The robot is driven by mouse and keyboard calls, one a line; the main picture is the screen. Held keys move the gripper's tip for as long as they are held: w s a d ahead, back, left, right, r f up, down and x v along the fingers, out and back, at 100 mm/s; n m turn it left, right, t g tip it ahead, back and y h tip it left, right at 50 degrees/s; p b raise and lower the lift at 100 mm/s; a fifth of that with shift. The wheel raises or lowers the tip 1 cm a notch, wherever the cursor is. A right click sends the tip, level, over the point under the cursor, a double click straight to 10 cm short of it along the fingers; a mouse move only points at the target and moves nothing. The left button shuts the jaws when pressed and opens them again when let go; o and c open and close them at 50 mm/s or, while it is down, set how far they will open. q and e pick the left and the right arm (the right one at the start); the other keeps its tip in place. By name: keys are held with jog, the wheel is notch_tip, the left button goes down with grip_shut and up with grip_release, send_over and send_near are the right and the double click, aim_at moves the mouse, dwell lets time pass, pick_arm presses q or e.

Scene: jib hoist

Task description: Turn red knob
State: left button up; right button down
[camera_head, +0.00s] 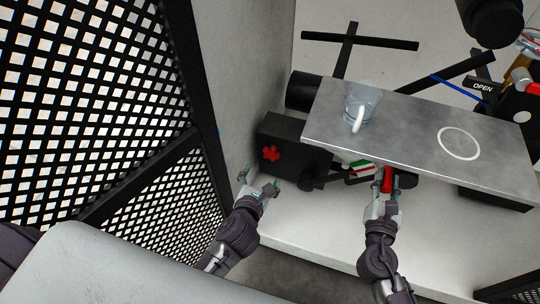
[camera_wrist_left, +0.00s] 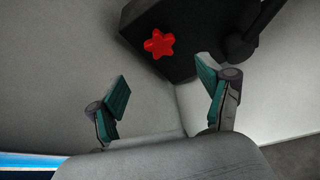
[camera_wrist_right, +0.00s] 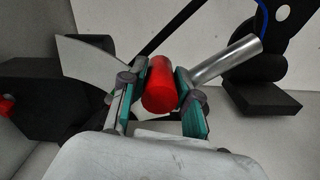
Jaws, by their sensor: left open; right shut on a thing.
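The red star-shaped knob (camera_head: 270,154) is on the front face of a black box (camera_head: 300,133) in the head view. In the left wrist view the knob (camera_wrist_left: 159,43) is ahead of the fingers, near the top. My left gripper (camera_head: 260,182) is open and empty, below and a little left of the knob, apart from it. My right gripper (camera_head: 384,195) is shut on a red cylindrical handle (camera_head: 387,178), under the grey table's front edge. In the right wrist view the red handle (camera_wrist_right: 161,84) is between the two fingers.
A grey metal table (camera_head: 410,125) above holds a clear mug (camera_head: 361,104) and has a white ring (camera_head: 459,142) marked on it. A black mesh panel (camera_head: 110,110) and a grey wall (camera_head: 240,70) are on the left. An OPEN label (camera_head: 482,86) shows at right.

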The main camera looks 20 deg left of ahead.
aim_at(270, 156)
pick_arm(q)
jog(key=x, duration=1.1)
jog(key=shift+w+f, duration=0.2)
jog(key=shift+w, duration=0.15)
jog(key=shift+c, duration=0.2)
jog(key=c, duration=1.1)
jog(key=m+y, duration=0.1)
jog(key=m, duration=0.1)
jog(key=shift+f+m+y, duration=0.1)
jog(key=shift+m+y, duration=0.2)
jog(key=shift+y, duration=0.1)
jog(key=m+t+y, duration=0.1)
jog(key=m, duration=0.1)
jog(key=shift+d+m+y, duration=0.1)
jog(key=shift+m+y, duration=0.2)
jog(key=shift+m, duration=0.1)
jog(key=m+t+y, duration=0.1)
jog(key=m, duration=0.4)
jog(key=shift+f+t+y, duration=0.15)
jog(key=shift+t+y, duration=0.25)
jog(key=shift+m, duration=0.3)
